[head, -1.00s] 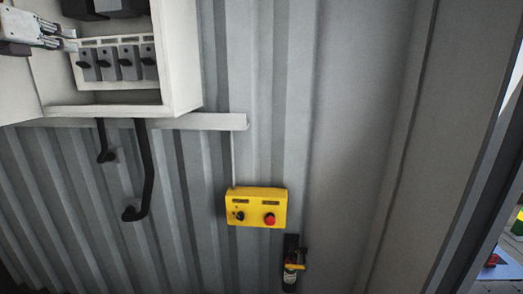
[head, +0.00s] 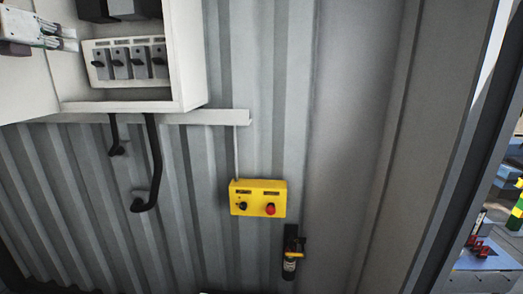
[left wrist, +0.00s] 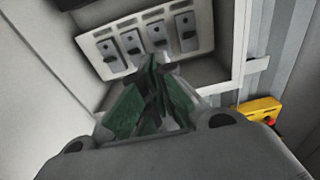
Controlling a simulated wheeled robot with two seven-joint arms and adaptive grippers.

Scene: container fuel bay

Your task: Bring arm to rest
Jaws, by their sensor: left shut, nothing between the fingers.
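My left gripper (head: 68,38) comes in at the upper left of the head view. It is shut and empty, in front of the open white cabinet (head: 188,60). In the left wrist view its closed fingers (left wrist: 158,75) point towards a white panel with a row of several grey switches (head: 131,62). The fingertips look close to the lower edge of that panel (left wrist: 145,38), but I cannot tell whether they touch it. My right gripper is not in view.
A yellow control box (head: 258,198) with a black knob and a red button is on the corrugated wall below right. A small extinguisher-like canister (head: 290,258) hangs beneath it. Black cables (head: 152,165) run below the cabinet. A doorway opens at the far right.

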